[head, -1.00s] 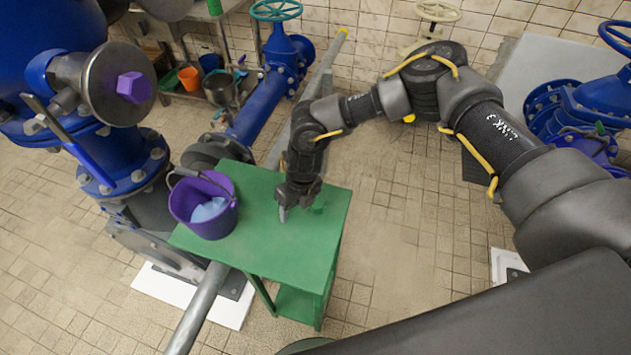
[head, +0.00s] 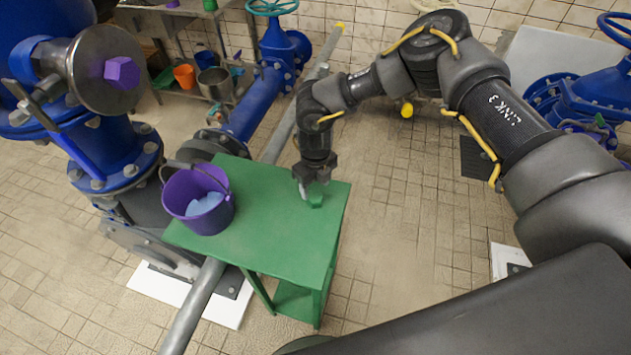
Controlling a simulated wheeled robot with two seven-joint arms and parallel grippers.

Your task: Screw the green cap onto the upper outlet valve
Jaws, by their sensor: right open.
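A small green cap (head: 316,201) stands on the green table near its right edge, hard to tell from the tabletop of the same colour. My right gripper (head: 311,190) points down over it and is open. One finger shows at the cap's left; the other is hard to make out, and I cannot tell whether they touch the cap. At the upper left, a blue valve has a round grey outlet flange (head: 88,72) facing me, with a purple hexagonal piece (head: 122,73) at its centre. I cannot tell whether this is the upper outlet. My left gripper is not in view.
The green table (head: 275,250) also bears a purple bucket (head: 185,222) with a light blue cloth inside. A grey pipe (head: 192,308) passes under the table. Blue pipes and valves stand behind and at right. The tiled floor right of the table is clear.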

